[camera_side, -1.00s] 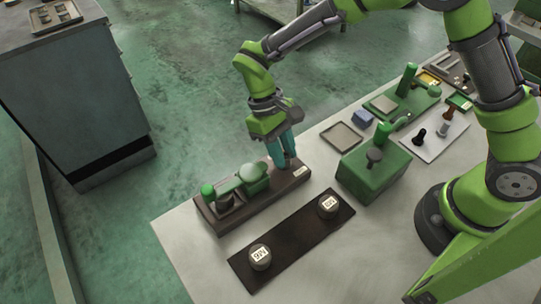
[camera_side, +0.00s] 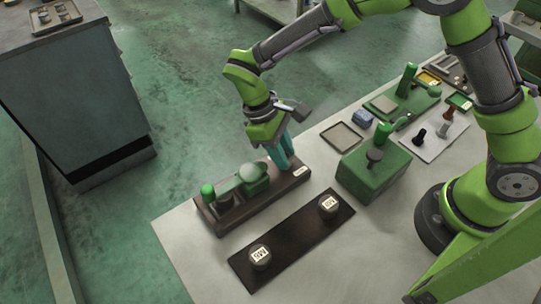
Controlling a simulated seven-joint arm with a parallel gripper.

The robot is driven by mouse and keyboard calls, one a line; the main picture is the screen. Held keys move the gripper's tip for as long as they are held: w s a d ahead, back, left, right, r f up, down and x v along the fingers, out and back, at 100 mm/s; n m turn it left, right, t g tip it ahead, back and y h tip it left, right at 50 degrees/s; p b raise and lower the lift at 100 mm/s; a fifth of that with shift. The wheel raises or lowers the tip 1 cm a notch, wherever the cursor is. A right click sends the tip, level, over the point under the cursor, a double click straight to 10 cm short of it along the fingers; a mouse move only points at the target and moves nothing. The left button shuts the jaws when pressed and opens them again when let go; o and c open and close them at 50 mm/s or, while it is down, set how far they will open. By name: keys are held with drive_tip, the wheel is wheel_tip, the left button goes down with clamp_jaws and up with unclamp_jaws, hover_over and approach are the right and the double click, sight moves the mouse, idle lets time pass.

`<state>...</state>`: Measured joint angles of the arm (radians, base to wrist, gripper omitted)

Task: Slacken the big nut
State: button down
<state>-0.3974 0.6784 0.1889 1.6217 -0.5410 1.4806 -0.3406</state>
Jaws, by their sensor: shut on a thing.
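My gripper (camera_side: 282,160) points down over the right part of the dark brown base (camera_side: 226,229), close to its label. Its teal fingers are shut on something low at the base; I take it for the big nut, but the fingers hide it. On the same base, left of the fingers, stands a green machine (camera_side: 253,175) with a rounded pale-green top and a green knob (camera_side: 207,190) at its left end.
In front lies a dark plate (camera_side: 293,241) with two round labelled dials (camera_side: 260,257) (camera_side: 328,206). To the right stand a green box (camera_side: 374,170) with a knob, an empty tray (camera_side: 341,137), a blue block (camera_side: 362,118) and a white board (camera_side: 434,135) with small pegs.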

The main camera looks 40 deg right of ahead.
drive_tip(key=c, duration=0.9)
unclamp_jaws()
drive_tip(key=v, duration=1.7)
drive_tip(key=shift+s+d, duration=0.1)
drive_tip(key=shift+s, duration=0.05)
drive_tip(key=s+d+r+m+t+y, duration=0.1)
drive_tip(key=s+d+m+t, duration=0.2)
drive_tip(key=s+d, duration=0.2)
drive_tip(key=s+d+r+m+t+y, duration=0.2)
drive_tip(key=s+d+m+t, duration=0.1)
drive_tip(key=d, duration=0.5)
drive_tip(key=s+d+r+m+t+y, duration=0.1)
drive_tip(key=s+d+m+t, duration=0.3)
drive_tip(key=s+d, duration=0.3)
drive_tip(key=shift+s+r+t, duration=0.2)
drive_tip(key=shift+r+t, duration=0.1)
drive_tip(key=shift+t, duration=0.3)
